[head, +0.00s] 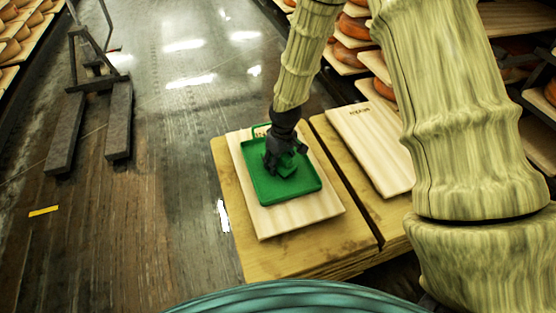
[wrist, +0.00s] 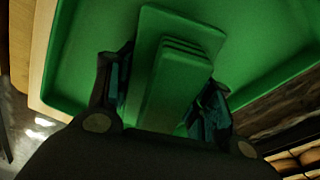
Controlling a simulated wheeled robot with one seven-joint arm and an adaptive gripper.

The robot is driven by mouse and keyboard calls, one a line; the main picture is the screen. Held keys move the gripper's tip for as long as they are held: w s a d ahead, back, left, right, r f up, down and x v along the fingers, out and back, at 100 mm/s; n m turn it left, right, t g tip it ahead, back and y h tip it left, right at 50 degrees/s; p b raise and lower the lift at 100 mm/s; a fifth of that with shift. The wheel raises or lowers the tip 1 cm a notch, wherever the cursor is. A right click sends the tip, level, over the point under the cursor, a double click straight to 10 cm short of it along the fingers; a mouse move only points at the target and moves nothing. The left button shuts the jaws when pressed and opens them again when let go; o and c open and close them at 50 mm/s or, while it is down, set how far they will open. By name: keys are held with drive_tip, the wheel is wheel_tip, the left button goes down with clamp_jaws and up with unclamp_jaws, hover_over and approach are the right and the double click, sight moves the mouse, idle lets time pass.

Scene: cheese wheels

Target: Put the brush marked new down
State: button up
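My gripper (head: 284,158) points down over a green tray (head: 264,188) in the head view. Its two dark fingers stand on either side of a green brush (head: 289,167). In the wrist view the brush (wrist: 170,75) is a green block between the fingertips (wrist: 163,95), which look closed on it. The brush is over or on the tray floor; I cannot tell whether it touches. The tray also fills the back of the wrist view (wrist: 265,50). No "new" mark is readable on the brush.
The tray lies on a pale board (head: 290,218) on a wooden table (head: 262,262). Another pale board (head: 375,145) with small lettering lies to the right. Shelves with orange cheese wheels (head: 352,28) stand behind. A dark forked cart (head: 90,110) stands on the floor at left.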

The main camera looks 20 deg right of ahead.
drive_tip(key=o, duration=0.4)
drive_tip(key=shift+f, duration=0.2)
drive_tip(key=shift+c, duration=0.2)
drive_tip(key=shift+r, duration=0.15)
drive_tip(key=r+p, duration=0.1)
drive_tip(key=r, duration=0.3)
drive_tip(key=s+r+p, duration=0.1)
drive_tip(key=r, duration=0.3)
drive_tip(key=r+p, duration=0.1)
drive_tip(key=r, duration=0.3)
drive_tip(key=shift+s+d+r, duration=0.15)
drive_tip(key=shift+d, duration=0.15)
